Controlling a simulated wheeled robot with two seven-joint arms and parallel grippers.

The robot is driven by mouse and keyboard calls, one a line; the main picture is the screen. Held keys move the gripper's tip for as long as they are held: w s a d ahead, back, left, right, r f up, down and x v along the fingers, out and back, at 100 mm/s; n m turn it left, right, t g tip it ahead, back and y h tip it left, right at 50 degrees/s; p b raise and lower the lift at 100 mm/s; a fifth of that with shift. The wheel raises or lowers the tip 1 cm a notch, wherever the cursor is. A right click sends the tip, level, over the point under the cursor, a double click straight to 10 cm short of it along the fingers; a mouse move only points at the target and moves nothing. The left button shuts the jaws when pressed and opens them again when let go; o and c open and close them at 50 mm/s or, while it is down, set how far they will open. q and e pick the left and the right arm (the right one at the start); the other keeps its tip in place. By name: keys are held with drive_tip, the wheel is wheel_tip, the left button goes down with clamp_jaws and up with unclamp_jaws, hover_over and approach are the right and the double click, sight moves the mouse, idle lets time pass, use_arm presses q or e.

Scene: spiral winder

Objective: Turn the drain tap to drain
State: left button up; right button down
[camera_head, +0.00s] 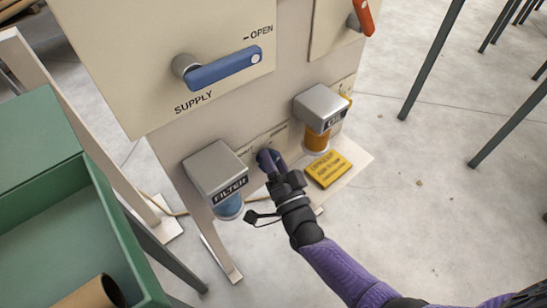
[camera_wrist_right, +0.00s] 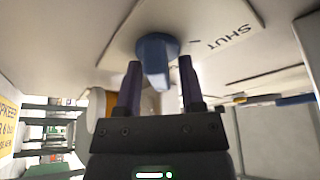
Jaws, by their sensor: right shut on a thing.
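The drain tap (camera_head: 268,160) is a small blue-purple handle low on the beige panel, between the filter and the oil unit. My right gripper (camera_head: 275,172) reaches it from below right and covers part of it. In the right wrist view the tap is a blue handle (camera_wrist_right: 155,60) on a pale plate marked SHUT, which reads upside down there. The two purple fingers of my right gripper (camera_wrist_right: 158,82) stand on either side of the handle, shut on it. The fingertip contact is partly hidden in the head view. My left gripper is out of view.
The filter (camera_head: 215,170) hangs left of the tap; the oil unit (camera_head: 320,105) is at its right. A yellow sign (camera_head: 328,168) sits below the oil unit. The blue supply lever (camera_head: 225,67) is above. A green bin (camera_head: 100,200) stands at left.

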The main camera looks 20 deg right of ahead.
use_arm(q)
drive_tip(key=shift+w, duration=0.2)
use_arm(e)
drive_tip(key=shift+f, duration=0.1)
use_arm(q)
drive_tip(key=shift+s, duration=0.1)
use_arm(e)
drive_tip(key=c, duration=0.6)
unclamp_jaws()
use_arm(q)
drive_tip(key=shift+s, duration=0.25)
use_arm(e)
drive_tip(key=shift+o, duration=0.2)
drive_tip(key=shift+s, duration=0.25)
use_arm(q)
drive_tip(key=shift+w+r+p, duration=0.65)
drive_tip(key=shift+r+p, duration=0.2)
drive_tip(key=shift+p, duration=0.15)
use_arm(e)
drive_tip(key=v, duration=0.9)
drive_tip(key=shift+s, duration=0.25)
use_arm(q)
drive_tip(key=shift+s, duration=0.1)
use_arm(e)
drive_tip(key=shift+s+f, duration=0.1)
